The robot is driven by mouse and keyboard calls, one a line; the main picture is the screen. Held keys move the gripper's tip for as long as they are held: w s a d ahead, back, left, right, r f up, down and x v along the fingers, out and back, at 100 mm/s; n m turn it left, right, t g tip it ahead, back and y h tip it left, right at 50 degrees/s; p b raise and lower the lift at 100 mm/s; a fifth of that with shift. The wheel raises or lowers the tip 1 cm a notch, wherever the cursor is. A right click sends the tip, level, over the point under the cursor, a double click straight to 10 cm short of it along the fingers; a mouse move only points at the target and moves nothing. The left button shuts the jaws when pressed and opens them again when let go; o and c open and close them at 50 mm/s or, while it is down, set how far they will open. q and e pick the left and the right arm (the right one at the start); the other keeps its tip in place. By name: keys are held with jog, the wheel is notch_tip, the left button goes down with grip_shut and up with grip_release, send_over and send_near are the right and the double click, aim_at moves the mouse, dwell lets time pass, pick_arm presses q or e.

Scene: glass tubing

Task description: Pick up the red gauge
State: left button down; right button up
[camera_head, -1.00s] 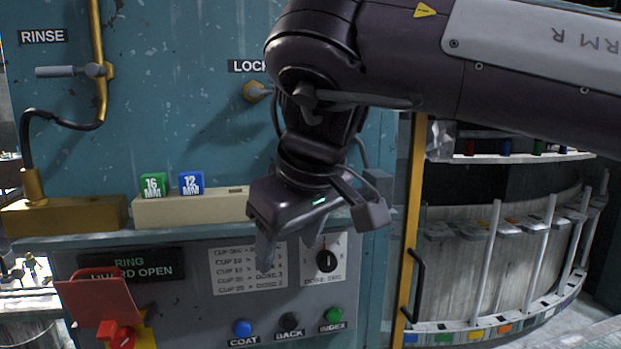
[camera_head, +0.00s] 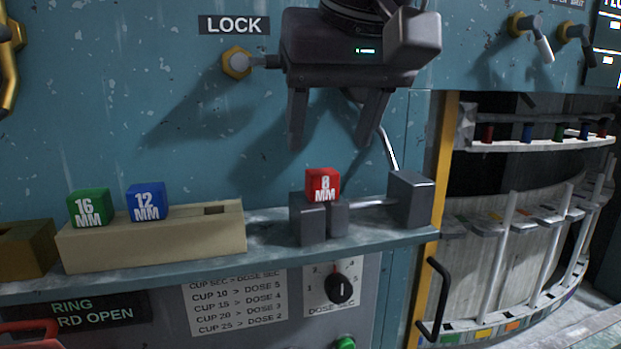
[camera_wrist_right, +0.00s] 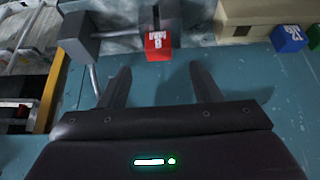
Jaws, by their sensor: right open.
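The red gauge (camera_head: 322,185) is a small red cube marked 8 MM. It sits upright in a dark grey clamp-like holder (camera_head: 312,226) on the shelf. My right gripper (camera_head: 328,142) is open and empty, its fingers pointing down, above the gauge and apart from it. In the right wrist view the red gauge (camera_wrist_right: 158,46) lies beyond the fingertips of the right gripper (camera_wrist_right: 158,75), roughly between them across the picture. The left gripper is not in view.
A green 16 MM block (camera_head: 89,207) and a blue 12 MM block (camera_head: 147,202) sit on a beige rack (camera_head: 190,238) with an empty slot. A grey block (camera_head: 411,199) joins the holder by a rod. A yellow post (camera_head: 437,190) stands to the right.

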aim_at(323, 172)
jog(key=shift+f, duration=0.5)
jog(key=shift+w+f+p, duration=0.1)
jog(key=shift+f+p, duration=0.2)
jog(key=shift+f, duration=0.5)
jog(key=shift+w+a+f, duration=0.15)
jog(key=shift+w+f, duration=0.35)
jog(key=shift+f, duration=0.05)
jog(key=shift+w+a+f, duration=0.15)
jog(key=shift+w+f, duration=0.35)
jog(key=shift+f, duration=0.05)
jog(key=shift+w+a+f, duration=0.1)
jog(key=shift+w+f, duration=0.35)
jog(key=shift+s, duration=0.15)
jog(key=shift+s+r, duration=0.1)
jog(key=shift+c, duration=0.7)
jog(key=c, duration=0.7)
jog(key=shift+c, duration=1.4)
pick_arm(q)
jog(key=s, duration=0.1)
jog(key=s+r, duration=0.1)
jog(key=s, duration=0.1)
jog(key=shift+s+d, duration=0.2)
